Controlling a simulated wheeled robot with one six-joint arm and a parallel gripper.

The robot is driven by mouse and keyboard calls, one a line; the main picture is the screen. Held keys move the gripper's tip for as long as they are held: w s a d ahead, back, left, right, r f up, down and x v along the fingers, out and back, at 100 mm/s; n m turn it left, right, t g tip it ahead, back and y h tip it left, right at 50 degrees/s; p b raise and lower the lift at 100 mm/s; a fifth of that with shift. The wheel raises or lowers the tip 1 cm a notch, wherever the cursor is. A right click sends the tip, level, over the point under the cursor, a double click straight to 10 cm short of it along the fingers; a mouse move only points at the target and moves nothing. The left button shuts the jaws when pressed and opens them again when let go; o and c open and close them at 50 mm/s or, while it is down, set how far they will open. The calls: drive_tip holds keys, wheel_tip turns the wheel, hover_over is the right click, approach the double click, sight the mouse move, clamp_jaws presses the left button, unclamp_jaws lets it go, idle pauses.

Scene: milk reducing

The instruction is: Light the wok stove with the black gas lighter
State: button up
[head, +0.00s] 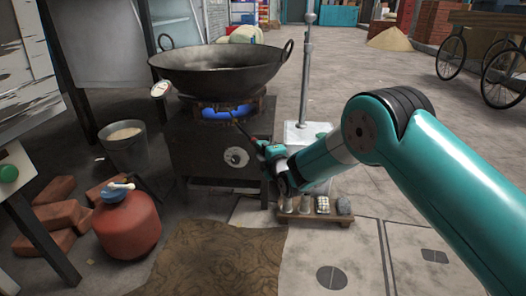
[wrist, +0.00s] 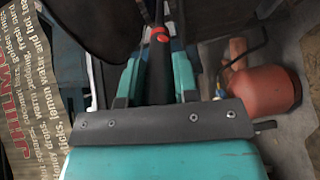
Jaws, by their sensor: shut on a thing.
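The wok stove (head: 205,150) is a dark box with a round dial on its front. A large black wok (head: 220,72) sits on top. A bright blue glow like flame (head: 230,112) shows in the burner opening under the wok. My gripper (head: 262,148) is at the stove's front right, shut on the black gas lighter (head: 243,130). The lighter's thin dark rod points up and left toward the burner opening; whether its tip touches is too small to tell. In the wrist view, the lighter (wrist: 159,70), with a red band, lies between my teal fingers (wrist: 158,88).
A red gas cylinder (head: 127,222) with a blue top stands at the front left, near loose bricks (head: 62,220) and a metal bucket (head: 123,147). A pole on a pale base (head: 303,130) and a low rack of small jars (head: 315,214) are right of the stove. Paving at the right is clear.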

drive_tip(key=a+p+v, duration=0.1)
drive_tip(key=p+v, duration=0.3)
drive_tip(key=v, duration=0.5)
drive_tip(key=shift+s+d+f, duration=0.2)
drive_tip(key=shift+s+d, duration=0.1)
drive_tip(key=shift+s, duration=0.3)
